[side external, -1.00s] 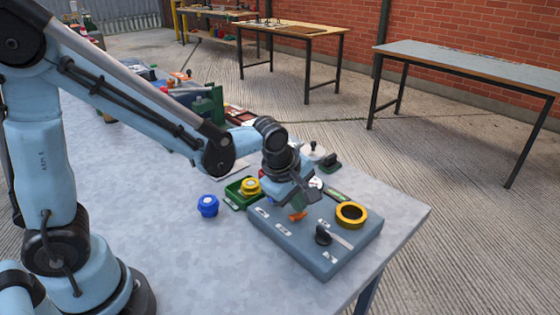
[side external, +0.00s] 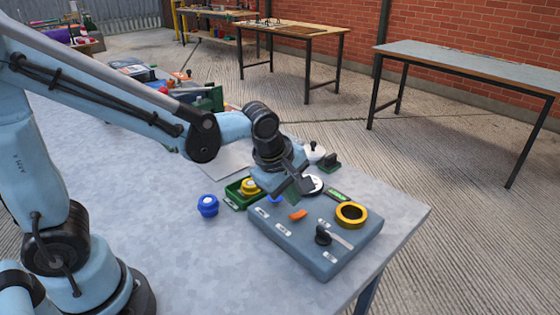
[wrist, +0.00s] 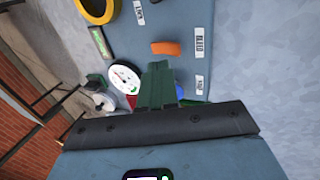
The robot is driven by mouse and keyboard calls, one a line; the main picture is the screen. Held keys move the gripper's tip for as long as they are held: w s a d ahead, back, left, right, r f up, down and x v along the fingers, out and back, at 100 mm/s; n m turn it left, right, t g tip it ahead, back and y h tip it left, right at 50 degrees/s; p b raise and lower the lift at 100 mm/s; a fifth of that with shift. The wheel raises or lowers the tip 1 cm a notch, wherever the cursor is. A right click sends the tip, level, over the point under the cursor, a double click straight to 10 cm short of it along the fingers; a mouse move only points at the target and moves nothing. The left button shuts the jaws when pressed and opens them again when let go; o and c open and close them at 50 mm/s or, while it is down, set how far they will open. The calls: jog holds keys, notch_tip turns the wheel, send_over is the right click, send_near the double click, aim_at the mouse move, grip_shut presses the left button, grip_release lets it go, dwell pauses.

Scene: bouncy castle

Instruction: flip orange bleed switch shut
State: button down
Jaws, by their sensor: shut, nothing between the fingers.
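In the wrist view the green fingers (wrist: 157,85) are together. Whether the switch is fully at one end of its travel I cannot tell.
On the panel are a yellow ring (side external: 351,214), a black knob (side external: 323,235) and a round gauge (wrist: 124,79). A blue knob part (side external: 208,206) and a green tray (side external: 234,200) with a yellow knob part stand left of it. The table's front left is clear.

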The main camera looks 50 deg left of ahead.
jog(key=w+v, duration=0.1)
jog(key=v, duration=0.9)
jog(key=shift+w+r, duration=0.25)
jog(key=shift+r, duration=0.5)
jog(key=s+a+f+m+t, duration=0.3)
jog(key=s+a+f+m, duration=0.2)
jog(key=m, duration=1.3)
jog(key=shift+s+a+f, duration=0.4)
jog(key=shift+s+a, duration=0.2)
